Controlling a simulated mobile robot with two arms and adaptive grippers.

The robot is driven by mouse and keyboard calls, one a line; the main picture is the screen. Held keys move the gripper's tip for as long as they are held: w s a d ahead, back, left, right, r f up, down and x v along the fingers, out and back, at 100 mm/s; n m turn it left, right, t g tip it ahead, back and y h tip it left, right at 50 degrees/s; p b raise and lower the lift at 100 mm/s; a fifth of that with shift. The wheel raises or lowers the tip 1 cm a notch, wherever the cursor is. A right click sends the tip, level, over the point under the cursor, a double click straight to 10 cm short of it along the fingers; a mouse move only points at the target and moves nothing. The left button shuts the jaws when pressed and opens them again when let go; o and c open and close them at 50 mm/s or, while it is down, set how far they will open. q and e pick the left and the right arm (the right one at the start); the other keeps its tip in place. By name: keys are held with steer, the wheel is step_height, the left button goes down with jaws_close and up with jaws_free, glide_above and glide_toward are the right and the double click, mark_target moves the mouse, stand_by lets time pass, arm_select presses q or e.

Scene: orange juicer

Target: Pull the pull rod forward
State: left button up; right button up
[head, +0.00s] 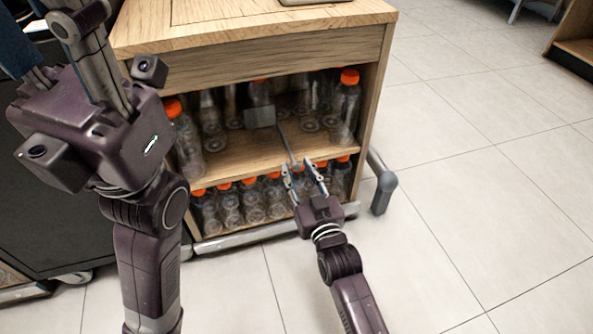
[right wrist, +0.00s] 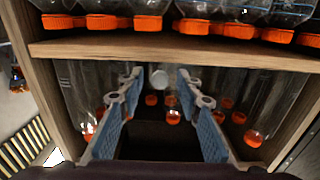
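The pull rod (head: 286,146) is a thin grey bar with a flat plate (head: 260,116) at its far end, on the shelf among the bottles. Its near end points out of the cabinet. My right gripper (head: 303,168) is at that near end, fingers apart, one on each side. In the right wrist view a small pale round piece, likely the rod's end (right wrist: 159,77), shows between the fingertips (right wrist: 160,80), with gaps to both. My left gripper (head: 85,20) is raised at the upper left, partly cut off; its fingertips are not clear.
The wooden cabinet (head: 240,49) holds clear bottles with orange caps on two shelves, several on either side of the rod.

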steer(key=shift+w+a, duration=0.2)
steer(key=shift+w, duration=0.45)
jaws_close()
